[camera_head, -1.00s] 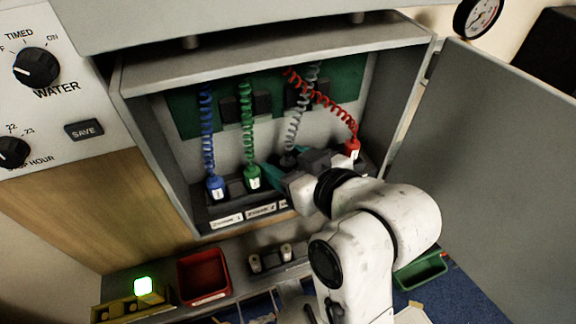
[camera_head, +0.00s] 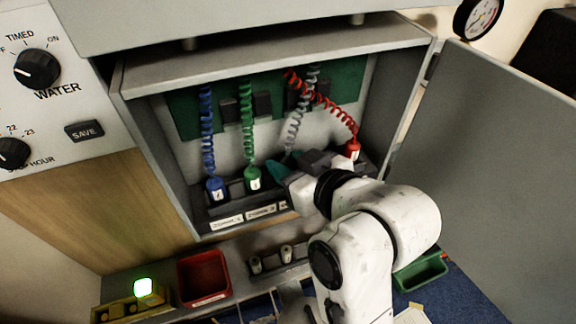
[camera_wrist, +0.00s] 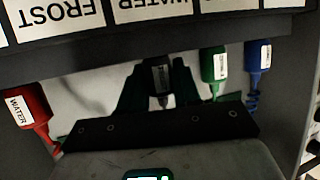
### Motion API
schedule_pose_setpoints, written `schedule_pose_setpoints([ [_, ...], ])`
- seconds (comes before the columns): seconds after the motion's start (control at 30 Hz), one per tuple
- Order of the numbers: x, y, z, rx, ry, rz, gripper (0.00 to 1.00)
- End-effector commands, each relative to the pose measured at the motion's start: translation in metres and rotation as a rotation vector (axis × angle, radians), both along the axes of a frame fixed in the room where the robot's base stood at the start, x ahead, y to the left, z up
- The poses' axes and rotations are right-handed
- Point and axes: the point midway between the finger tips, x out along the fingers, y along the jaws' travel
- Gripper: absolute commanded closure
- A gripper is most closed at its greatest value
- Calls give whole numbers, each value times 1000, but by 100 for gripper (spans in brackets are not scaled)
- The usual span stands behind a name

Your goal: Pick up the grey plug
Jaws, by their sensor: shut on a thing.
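The grey plug (camera_wrist: 162,76) shows in the wrist view as a dark grey body with a small pale label. It sits between the two dark fingers of my gripper (camera_wrist: 161,88), which is shut on it. In the head view my gripper (camera_head: 284,168) is inside the open cabinet, with a teal finger showing. My arm hides the plug's body there. The grey coiled cord (camera_head: 296,126) runs from the back panel down to the gripper. I cannot tell whether the plug's lower end is clear of its socket.
The blue plug (camera_head: 216,189) and green plug (camera_head: 252,179) stand to the left; the red plug (camera_head: 352,149) is to the right, its red cord crossing the grey one. The cabinet door (camera_head: 490,150) hangs open at right. A red bin (camera_head: 203,277) stands below.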

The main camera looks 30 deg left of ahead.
Motion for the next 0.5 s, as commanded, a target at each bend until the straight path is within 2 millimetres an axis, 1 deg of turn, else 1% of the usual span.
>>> schedule_pose_setpoints([
  [0.17, 0, 0, 6, 1, -2, 0, 97],
  [0.27, 0, 0, 14, 2, -3, 0, 97],
  [0.4, 0, -1, 35, 2, -5, 1, 97],
  [0.5, -13, -11, 52, 3, -6, 1, 97],
])
